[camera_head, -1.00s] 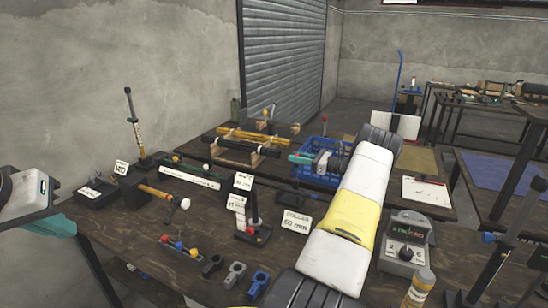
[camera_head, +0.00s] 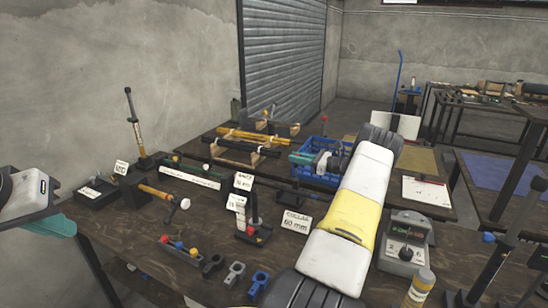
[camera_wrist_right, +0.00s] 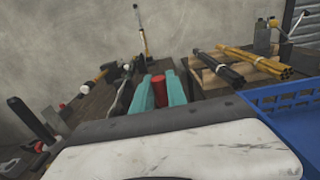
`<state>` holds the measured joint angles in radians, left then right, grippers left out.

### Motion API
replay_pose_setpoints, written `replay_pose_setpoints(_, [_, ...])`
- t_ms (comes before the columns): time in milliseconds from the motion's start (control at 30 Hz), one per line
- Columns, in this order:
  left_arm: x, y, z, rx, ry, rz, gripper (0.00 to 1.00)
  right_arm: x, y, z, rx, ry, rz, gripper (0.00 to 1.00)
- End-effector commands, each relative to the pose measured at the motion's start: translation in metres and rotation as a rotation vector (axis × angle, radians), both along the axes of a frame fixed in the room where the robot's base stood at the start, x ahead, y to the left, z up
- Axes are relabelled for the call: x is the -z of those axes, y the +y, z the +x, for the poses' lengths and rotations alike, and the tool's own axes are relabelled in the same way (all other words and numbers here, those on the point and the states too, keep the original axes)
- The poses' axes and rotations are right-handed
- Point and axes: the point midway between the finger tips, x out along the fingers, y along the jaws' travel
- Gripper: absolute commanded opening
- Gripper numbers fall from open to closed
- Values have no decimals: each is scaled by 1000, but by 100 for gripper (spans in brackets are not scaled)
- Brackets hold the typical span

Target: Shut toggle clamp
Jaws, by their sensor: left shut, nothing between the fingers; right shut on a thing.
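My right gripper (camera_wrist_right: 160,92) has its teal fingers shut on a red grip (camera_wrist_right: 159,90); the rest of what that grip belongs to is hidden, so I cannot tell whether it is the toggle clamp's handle. In the head view the right gripper (camera_head: 302,157) is at the near-left side of the blue crate, at the end of my white and yellow arm, and the red grip does not show clearly. My left gripper (camera_head: 62,226) is at the far left edge, apart from the bench parts, shut and empty.
A blue crate (camera_wrist_right: 292,106) lies close beside the right gripper. Black and yellow rods (camera_head: 246,140) rest on wooden blocks behind.

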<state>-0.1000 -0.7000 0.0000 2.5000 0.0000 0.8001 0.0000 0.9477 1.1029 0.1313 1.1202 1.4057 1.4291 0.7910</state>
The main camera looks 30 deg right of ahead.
Motion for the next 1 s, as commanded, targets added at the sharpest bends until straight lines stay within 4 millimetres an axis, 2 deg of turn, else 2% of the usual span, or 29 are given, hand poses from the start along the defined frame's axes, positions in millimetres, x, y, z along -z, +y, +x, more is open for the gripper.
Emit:
replay_pose_setpoints(467, [0,0,0,0,0,0,0,4,21,-19,2,-186,-233,0])
replay_pose_setpoints(1000, [0,0,0,0,0,0,0,32,54,-44,1,-505,-632,0])
